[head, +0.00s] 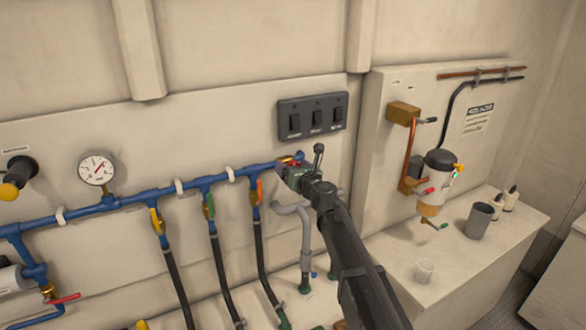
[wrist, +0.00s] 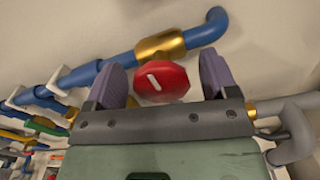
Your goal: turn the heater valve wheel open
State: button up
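The red valve wheel (wrist: 165,82) with a white mark sits between the two fingers of my gripper (wrist: 162,78) in the wrist view. A brass valve body (wrist: 160,46) is behind it on the blue pipe (wrist: 108,68). My gripper is open, with a finger on each side of the wheel. A gap shows at the right finger and a narrower one at the left. I cannot tell whether the fingertips reach the wheel's depth. In the head view my gripper (head: 291,166) is at the right end of the blue pipe and mostly hides the wheel.
A black switch panel (head: 313,116) is on the wall just above my gripper. Hoses with yellow, green and orange handles (head: 257,192) hang to the left. A grey pipe (head: 305,235) is close below. A counter (head: 470,255) with cups stands at the right.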

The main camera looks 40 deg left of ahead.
jog(key=c, duration=0.8)
